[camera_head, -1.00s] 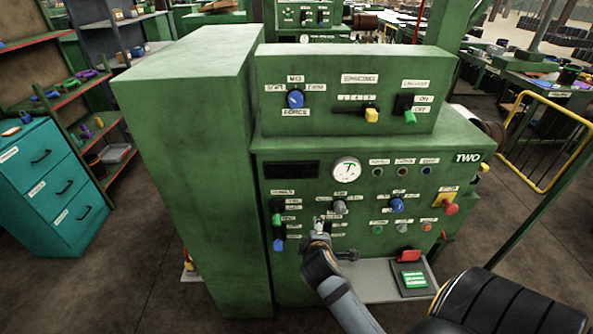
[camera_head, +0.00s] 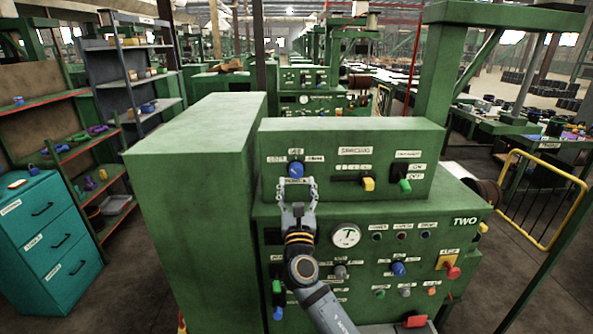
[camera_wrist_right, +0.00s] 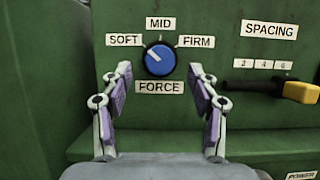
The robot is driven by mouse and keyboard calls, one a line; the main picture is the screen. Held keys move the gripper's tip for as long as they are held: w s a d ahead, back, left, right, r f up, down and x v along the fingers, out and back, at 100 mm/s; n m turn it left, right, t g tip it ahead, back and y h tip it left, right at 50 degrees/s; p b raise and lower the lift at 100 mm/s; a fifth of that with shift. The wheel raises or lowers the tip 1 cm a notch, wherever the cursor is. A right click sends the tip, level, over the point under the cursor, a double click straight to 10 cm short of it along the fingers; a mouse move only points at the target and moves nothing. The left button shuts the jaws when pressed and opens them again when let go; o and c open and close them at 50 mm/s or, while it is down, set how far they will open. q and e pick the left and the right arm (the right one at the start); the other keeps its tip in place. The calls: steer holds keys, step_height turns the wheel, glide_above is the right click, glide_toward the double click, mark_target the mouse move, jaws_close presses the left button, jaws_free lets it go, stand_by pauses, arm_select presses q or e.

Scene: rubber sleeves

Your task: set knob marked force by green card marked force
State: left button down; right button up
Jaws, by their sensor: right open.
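The blue force knob (camera_head: 296,169) is on the upper panel of the green machine. In the right wrist view the knob (camera_wrist_right: 159,60) has SOFT, MID and FIRM labels around it and a FORCE label (camera_wrist_right: 159,87) below. Its white pointer line slants to the upper left, toward SOFT. My right gripper (camera_head: 297,184) is open and empty, just below the knob in the head view. Its fingers (camera_wrist_right: 161,75) spread to either side of the knob in the wrist view, with no visible contact. The green card is not in view now. My left gripper is not in view.
Right of the knob are a yellow spacing lever (camera_head: 368,184) and a green switch (camera_head: 404,186). Below are a gauge (camera_head: 346,236), another blue knob (camera_head: 398,269) and a red stop button (camera_head: 453,272). A tall green cabinet (camera_head: 190,210) stands at the left.

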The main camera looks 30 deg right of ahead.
mark_target(296, 175)
steer(key=x, duration=0.3)
steer(key=shift+w+d+r+p, duration=0.1)
steer(key=shift+w+p, duration=0.1)
steer(key=shift+p, duration=0.2)
steer(key=c, duration=1.2)
steer(key=shift+o, duration=0.2)
